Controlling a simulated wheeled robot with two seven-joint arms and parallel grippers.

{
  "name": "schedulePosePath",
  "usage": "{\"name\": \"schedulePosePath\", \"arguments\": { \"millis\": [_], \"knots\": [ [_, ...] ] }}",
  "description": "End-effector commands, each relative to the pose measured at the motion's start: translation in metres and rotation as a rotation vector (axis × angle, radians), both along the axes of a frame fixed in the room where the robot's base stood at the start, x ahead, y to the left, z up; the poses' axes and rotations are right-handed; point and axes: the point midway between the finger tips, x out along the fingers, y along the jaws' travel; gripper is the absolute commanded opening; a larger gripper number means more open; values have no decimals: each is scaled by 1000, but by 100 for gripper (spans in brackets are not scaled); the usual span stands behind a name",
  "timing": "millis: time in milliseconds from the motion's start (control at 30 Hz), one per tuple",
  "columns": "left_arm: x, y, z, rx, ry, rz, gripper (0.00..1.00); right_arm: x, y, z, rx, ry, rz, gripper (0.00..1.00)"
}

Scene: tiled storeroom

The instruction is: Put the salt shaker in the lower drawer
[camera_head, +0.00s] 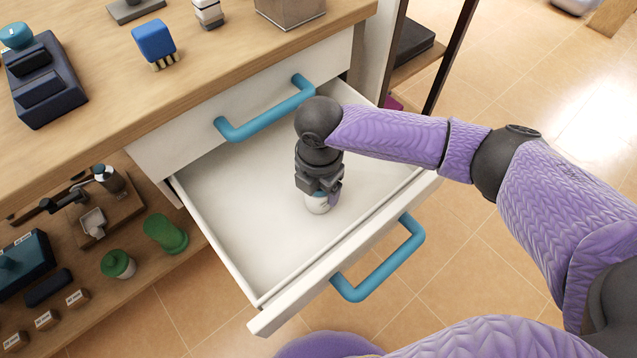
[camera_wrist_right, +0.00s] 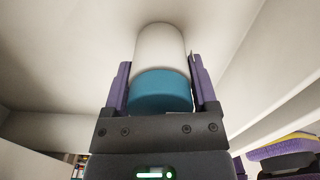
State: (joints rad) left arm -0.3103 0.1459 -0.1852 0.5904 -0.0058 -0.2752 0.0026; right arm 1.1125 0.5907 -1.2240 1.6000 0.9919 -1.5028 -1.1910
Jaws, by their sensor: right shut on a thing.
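The salt shaker (camera_wrist_right: 160,60) is white with a blue-teal cap. My right gripper (camera_wrist_right: 163,85) is shut on it, with one finger on each side. In the head view the shaker (camera_head: 318,204) shows under my right gripper (camera_head: 322,192), inside the open lower drawer (camera_head: 245,220). The shaker's far end is close to the drawer floor; I cannot tell whether it touches. The lower drawer is white, pulled out, and otherwise looks empty. My left gripper is not in view.
The upper drawer (camera_head: 180,140) with a blue handle (camera_head: 265,112) is shut above. The counter (camera_head: 110,110) holds a blue brush (camera_head: 154,42) and a dark block (camera_head: 45,85). A shelf at left holds green items (camera_head: 165,233). The lower drawer's blue handle (camera_head: 380,270) sticks out in front.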

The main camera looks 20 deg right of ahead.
Motion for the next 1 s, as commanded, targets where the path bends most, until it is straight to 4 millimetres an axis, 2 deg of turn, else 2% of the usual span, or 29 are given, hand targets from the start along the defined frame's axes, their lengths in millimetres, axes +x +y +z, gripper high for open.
{"name": "schedulePosePath", "arguments": {
  "millis": [33,67,167,433,700,800,900,1000],
  "knots": [
    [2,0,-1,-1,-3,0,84,0,0,-2,1,1,0,2],
    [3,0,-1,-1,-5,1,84,0,0,-2,0,0,1,79],
    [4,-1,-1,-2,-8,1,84,0,0,-1,0,0,1,100],
    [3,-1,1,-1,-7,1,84,0,0,4,0,-1,0,100],
    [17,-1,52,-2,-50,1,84,1,1,86,1,-10,1,100],
    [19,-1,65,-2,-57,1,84,1,1,107,1,-8,0,100],
    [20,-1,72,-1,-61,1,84,0,0,120,1,-3,0,100],
    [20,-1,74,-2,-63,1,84,0,0,124,1,0,0,100]
  ]
}}
